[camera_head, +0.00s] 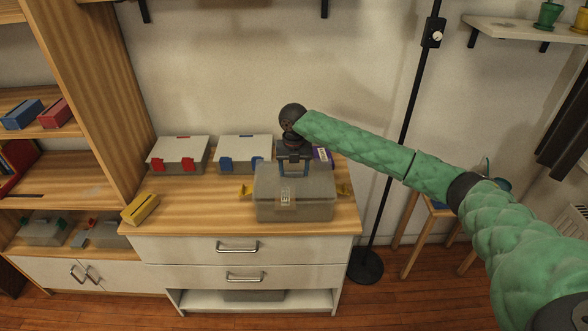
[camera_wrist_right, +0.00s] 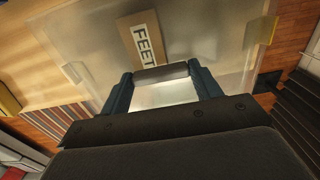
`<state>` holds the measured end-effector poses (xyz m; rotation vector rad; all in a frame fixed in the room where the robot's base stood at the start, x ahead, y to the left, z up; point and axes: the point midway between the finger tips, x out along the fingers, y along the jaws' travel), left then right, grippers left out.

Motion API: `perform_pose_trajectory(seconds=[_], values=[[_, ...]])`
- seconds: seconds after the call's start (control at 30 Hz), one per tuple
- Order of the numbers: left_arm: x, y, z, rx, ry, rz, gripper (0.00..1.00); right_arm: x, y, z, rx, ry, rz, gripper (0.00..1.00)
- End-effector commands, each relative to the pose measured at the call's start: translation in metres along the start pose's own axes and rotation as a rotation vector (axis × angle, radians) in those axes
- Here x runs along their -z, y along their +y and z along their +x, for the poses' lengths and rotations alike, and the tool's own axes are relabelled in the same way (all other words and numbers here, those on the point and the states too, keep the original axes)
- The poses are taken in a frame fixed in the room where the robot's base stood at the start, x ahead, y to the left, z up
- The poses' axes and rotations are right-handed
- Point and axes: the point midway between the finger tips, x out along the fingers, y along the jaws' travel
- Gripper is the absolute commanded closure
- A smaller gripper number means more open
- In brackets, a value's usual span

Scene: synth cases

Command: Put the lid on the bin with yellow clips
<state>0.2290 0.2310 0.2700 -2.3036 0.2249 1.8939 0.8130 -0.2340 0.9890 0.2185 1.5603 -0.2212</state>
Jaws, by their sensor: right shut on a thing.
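The clear grey bin with yellow clips (camera_head: 315,212) stands on the wooden top of the cabinet, near its right end. Its yellow clips (camera_head: 344,190) stick outward at the left and right sides. The translucent lid (camera_head: 265,178) is over the bin's opening; I cannot tell whether it is fully seated or slightly above the rim. My right gripper (camera_head: 294,170) points down over the lid's middle. In the right wrist view, my right gripper (camera_wrist_right: 163,88) is shut on the lid's grey handle bar. A brown label reading FEET (camera_wrist_right: 146,42) shows beyond it. My left gripper is not in view.
A bin with red clips (camera_head: 178,154) and a bin with blue clips (camera_head: 244,152) stand behind to the left. A yellow box (camera_head: 140,208) lies at the cabinet's left front. Bare wood (camera_head: 200,210) lies between.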

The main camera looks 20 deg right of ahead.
Motion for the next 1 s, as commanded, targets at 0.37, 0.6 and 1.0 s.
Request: perform_pose_trajectory(seconds=[0.37, 0.6, 1.0], values=[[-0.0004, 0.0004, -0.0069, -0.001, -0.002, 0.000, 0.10, 0.0004, -0.0001, -0.0012, 0.000, 0.000, 0.000, 0.66], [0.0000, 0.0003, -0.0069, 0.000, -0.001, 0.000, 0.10, 0.0003, -0.0001, 0.0000, 0.000, 0.000, 0.000, 0.66], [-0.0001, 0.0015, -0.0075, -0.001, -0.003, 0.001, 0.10, 0.0003, 0.0000, -0.0007, 0.000, 0.000, 0.000, 0.66]])
